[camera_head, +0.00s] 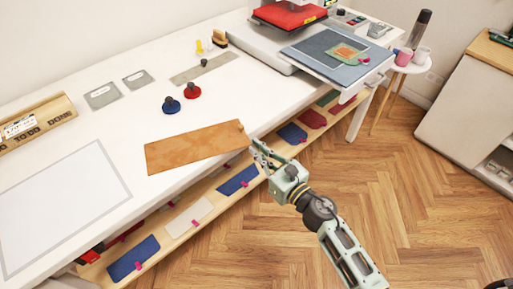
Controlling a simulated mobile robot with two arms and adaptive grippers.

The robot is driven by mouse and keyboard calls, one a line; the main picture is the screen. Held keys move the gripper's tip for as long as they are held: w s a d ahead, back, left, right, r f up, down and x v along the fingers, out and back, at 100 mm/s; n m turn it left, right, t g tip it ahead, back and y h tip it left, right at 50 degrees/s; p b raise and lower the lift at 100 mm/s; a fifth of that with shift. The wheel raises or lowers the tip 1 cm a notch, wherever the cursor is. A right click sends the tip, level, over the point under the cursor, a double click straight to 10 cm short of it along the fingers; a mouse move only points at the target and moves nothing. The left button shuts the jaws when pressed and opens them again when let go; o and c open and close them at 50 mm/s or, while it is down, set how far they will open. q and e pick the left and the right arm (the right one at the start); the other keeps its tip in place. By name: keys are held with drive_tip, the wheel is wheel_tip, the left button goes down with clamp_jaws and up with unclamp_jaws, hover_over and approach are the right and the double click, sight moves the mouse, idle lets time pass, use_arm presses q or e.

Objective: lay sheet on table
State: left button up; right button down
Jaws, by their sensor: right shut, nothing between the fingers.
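A brown, leather-like sheet (195,147) lies on the white table (110,118) near its front edge, its right end close to that edge. It looks flat. My right gripper (257,150) is at the table's front edge, just beside the sheet's right end. Its fingers are closed with nothing between them. I cannot tell whether the fingertips touch the sheet. A white area with a grey outline (62,208) is at the left of the table. My left gripper is out of view.
A press with a blue-grey bed (332,58) stands at the table's far right. Two knobbed weights, blue (170,104) and red (192,90), stand behind the sheet. A low shelf (208,190) with colored pieces runs below the front edge. Wooden floor lies open at right.

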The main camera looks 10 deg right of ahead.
drive_tip(key=shift+b+x, duration=0.35)
drive_tip(key=shift+x, duration=1.05)
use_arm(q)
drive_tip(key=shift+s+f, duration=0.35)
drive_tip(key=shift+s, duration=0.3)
use_arm(e)
drive_tip(key=shift+s, duration=0.1)
drive_tip(key=shift+d, duration=0.15)
